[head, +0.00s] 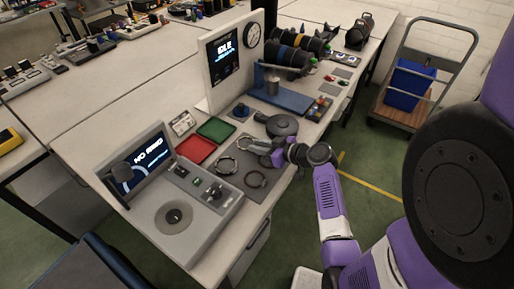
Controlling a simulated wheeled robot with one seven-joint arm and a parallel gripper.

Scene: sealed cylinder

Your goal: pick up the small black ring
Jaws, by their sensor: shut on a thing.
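My gripper (262,151) is at the end of the purple arm, low over the grey mat on the bench. It is shut on a curved, ring-like piece (245,143) at its left; its colour looks grey to dark, and the fingers partly hide it. I cannot tell whether this piece is clear of the mat. A dark ring (256,178) lies flat on the mat, nearer the front and apart from my gripper. Another ring (226,166), with pale glints, lies to its left. The views are too small to compare the ring sizes surely.
A dark round object (282,124) stands just behind my gripper. A red tray (195,150) and a green tray (216,129) lie to the left. A grey console (172,217) reading "NO RING" stands front left. A blue plate (289,101) is further back.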

